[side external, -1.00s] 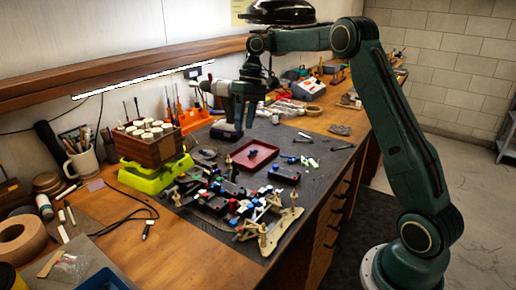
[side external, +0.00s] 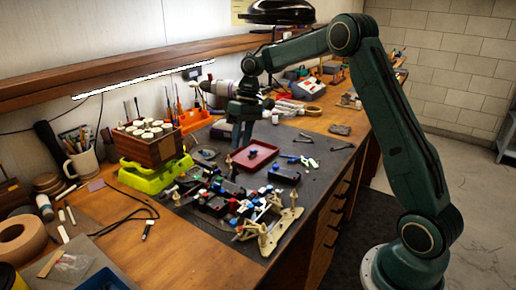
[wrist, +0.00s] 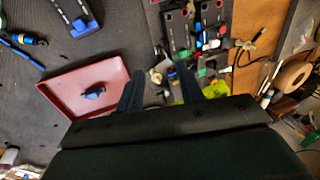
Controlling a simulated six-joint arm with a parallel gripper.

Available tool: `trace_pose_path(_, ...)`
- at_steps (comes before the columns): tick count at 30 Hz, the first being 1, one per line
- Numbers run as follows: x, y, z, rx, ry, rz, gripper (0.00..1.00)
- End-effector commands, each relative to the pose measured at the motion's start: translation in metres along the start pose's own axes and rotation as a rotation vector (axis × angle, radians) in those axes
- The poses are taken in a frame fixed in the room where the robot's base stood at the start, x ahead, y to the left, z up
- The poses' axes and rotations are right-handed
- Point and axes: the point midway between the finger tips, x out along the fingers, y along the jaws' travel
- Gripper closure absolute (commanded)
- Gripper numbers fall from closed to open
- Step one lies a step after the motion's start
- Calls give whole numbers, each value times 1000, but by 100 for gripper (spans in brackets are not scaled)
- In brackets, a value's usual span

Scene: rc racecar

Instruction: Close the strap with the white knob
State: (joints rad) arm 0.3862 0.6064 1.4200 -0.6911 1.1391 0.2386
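The racecar (side external: 240,212), a cluster of black parts with red, blue, green and white pieces, lies on the dark mat. It shows at the top of the wrist view (wrist: 180,35). Small white pieces show there (wrist: 214,44); I cannot tell which is the strap's white knob or whether its strap is open. My gripper (side external: 242,147) points down above the mat, behind the car and by the red tray. Its two fingers (wrist: 160,86) are apart with nothing gripped. A small cream knob-like part (wrist: 156,76) shows between them in the wrist view, apparently below.
The red tray (side external: 240,164) holds a small blue part (wrist: 95,92). A black part with a blue knob (side external: 284,175) lies right of the car. A lime-green stand with a wooden box (side external: 150,148) is at left. Small tools lie on the mat at right.

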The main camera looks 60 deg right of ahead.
Motion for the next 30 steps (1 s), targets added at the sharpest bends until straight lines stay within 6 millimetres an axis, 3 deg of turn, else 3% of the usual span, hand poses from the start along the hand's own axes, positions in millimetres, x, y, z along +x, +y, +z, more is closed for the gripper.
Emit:
trace_pose_path(6, 35, -1, 0, 0, -3, -2, 63)
trace_pose_path(15, 72, 0, 0, 0, -2, -2, 63)
trace_pose_path(30, 83, 0, 0, 0, 1, 0, 63)
